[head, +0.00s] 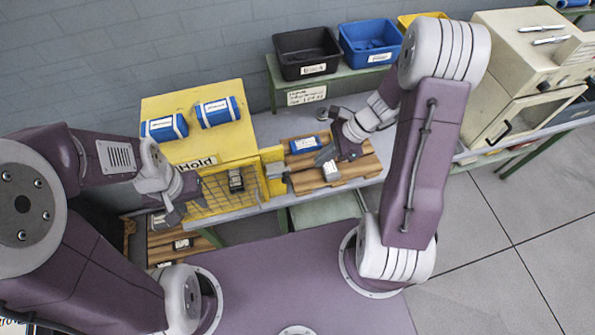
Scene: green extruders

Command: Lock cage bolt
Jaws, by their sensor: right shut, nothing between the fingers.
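The yellow cage (222,154) stands at the left of the bench and is labelled "Hold". It has a mesh front (212,192), with a dark item (236,181) behind the mesh. A grey metal piece (278,171), possibly the bolt, sits at the cage's right edge beside a yellow upright. I cannot tell whether it is slid home. My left gripper (174,207) is at the left of the mesh front; its finger gap is not clear. My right gripper (327,158) is shut and empty over the wooden pallet, right of the grey piece.
Two blue packs (217,111) lie on the cage top. A blue pack (305,144) lies on the pallet (352,169). Black (306,52) and blue (370,42) bins stand behind. A cream machine (520,85) is at the right. Another pallet (163,243) is low at the left.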

